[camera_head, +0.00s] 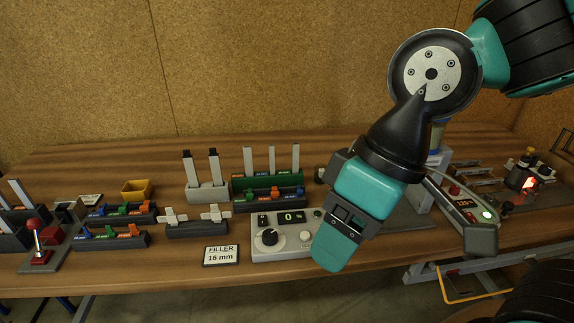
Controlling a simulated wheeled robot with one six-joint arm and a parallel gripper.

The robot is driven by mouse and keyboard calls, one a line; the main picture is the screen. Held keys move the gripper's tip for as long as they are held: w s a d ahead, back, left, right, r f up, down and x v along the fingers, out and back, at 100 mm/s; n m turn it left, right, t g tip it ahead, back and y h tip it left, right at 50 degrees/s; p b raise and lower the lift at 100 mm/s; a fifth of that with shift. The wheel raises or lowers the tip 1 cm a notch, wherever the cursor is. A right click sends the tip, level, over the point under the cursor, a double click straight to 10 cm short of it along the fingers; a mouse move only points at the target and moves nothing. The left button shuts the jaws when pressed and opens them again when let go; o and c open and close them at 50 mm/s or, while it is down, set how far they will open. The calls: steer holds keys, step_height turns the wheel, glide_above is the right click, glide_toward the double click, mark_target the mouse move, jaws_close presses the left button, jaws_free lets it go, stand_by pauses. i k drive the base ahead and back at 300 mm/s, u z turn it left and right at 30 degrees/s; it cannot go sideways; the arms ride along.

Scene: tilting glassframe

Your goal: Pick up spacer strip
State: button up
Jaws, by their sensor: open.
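Several upright pale strips that look like spacer strips stand in holders on the bench; I cannot tell which one the task means. One pale strip (272,159) is the middle of three in a green rack (262,185). Two dark-tipped strips (188,168) stand in a light grey block (207,194) to its left. My gripper (333,250) points down, open, in front of the bench's middle and to the right of these racks. It overlaps the control box in the picture. No strip shows in it, though its far side is hidden.
A sign (221,255) reads "FILLER 16 mm". Low bins with coloured clips (125,212), a yellow box (138,190) and a red-knobbed lever (33,224) stand left. A handheld-like panel (463,215) lies right.

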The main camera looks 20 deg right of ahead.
mark_target(271, 149)
steer(key=z, duration=0.05)
steer(key=k, duration=0.5)
steer(key=u, duration=1.2)
steer(key=i, duration=2.05)
steer(key=z, duration=1.45)
